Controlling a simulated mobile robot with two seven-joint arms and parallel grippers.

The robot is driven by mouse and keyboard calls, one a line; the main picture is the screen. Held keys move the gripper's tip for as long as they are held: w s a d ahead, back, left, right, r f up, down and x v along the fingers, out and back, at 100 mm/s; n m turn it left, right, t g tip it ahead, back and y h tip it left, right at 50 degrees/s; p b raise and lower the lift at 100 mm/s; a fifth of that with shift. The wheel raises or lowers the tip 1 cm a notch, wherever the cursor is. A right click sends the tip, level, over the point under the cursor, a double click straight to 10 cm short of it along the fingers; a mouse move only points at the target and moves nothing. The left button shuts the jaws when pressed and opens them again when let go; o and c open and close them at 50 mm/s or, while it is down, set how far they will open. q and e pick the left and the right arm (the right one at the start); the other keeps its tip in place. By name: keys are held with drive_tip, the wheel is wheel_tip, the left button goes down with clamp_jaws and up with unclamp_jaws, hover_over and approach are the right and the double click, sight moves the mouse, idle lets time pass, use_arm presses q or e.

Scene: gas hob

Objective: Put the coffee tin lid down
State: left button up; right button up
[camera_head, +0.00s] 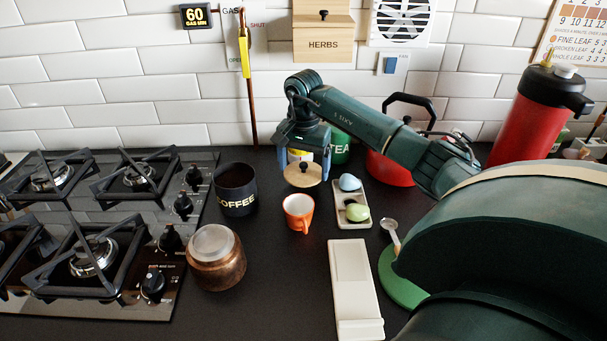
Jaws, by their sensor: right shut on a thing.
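The coffee tin (237,203) is a dark blue tin with "COFFEE" lettering, standing open on the black counter to the right of the hob. I cannot tell whether the lid touches the counter. My left gripper is not in view.
An orange cup (298,212) stands in front of the lid. A tray (352,217) with two egg-shaped things is to its right.

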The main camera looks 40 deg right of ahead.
sight(303, 168)
drive_tip(key=shift+f, duration=1.4)
drive_tip(key=shift+f, duration=0.15)
drive_tip(key=o, duration=0.8)
wheel_tip(303, 168, up, 12)
drive_tip(key=shift+r, duration=0.2)
